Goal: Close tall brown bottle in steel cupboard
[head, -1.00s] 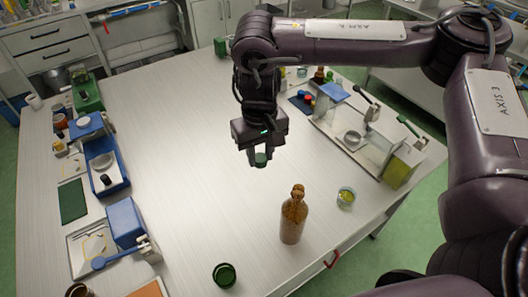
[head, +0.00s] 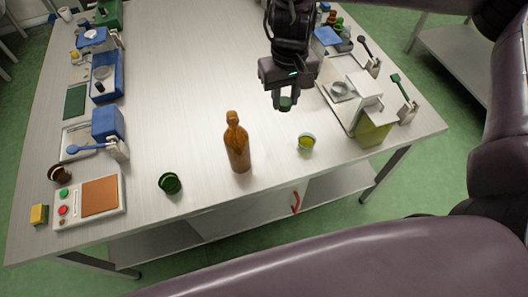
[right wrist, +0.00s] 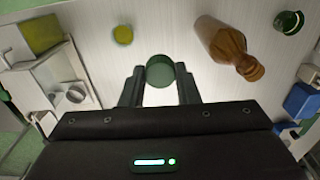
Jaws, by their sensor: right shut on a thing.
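The tall brown bottle (head: 238,150) stands upright on the steel table, left of my right gripper and nearer the front edge. It also shows in the right wrist view (right wrist: 222,42), at upper right. My right gripper (head: 285,101) is shut on a small dark green round piece, perhaps a cap, which shows between its fingers in the right wrist view (right wrist: 160,71). The gripper hangs above the table, apart from the bottle. A grey front with a red handle (head: 295,202) is under the table; I cannot tell whether it is the steel cupboard. My left gripper is out of view.
A dark green round container (head: 170,183) and a small dish with yellow-green contents (head: 306,142) flank the bottle. A control box with a brown pad (head: 100,196) is at front left. Blue devices line the left side; a yellow-green block (head: 373,130) stands right. The table's middle is clear.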

